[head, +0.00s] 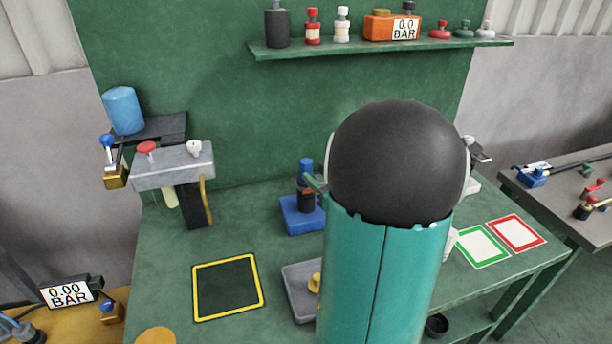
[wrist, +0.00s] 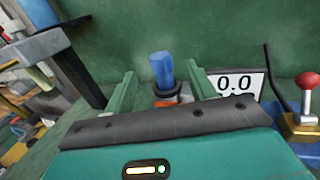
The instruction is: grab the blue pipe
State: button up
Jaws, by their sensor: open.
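The blue pipe (head: 306,170) stands upright in a black fitting on a blue base (head: 297,222) on the green bench. In the wrist view the blue pipe (wrist: 161,68) shows between the two green fingers of my gripper (wrist: 160,78). The fingers are apart, with a visible gap on each side of the pipe. An orange part shows at its foot. In the head view my arm hides most of my gripper; a green finger (head: 316,184) shows close to the pipe's right side.
A grey clamp-like device (head: 175,170) stands at the left. A yellow-framed dark square (head: 228,287) and a grey tray (head: 298,292) lie in front. A 0.0 display (wrist: 236,84) and a red-knobbed lever on a brass block (wrist: 302,122) are right in the wrist view.

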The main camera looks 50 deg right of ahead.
aim_at(310, 167)
jog(key=x, duration=0.7)
jog(key=shift+w+f, duration=0.25)
jog(key=shift+f, duration=0.1)
jog(key=c, duration=1.2)
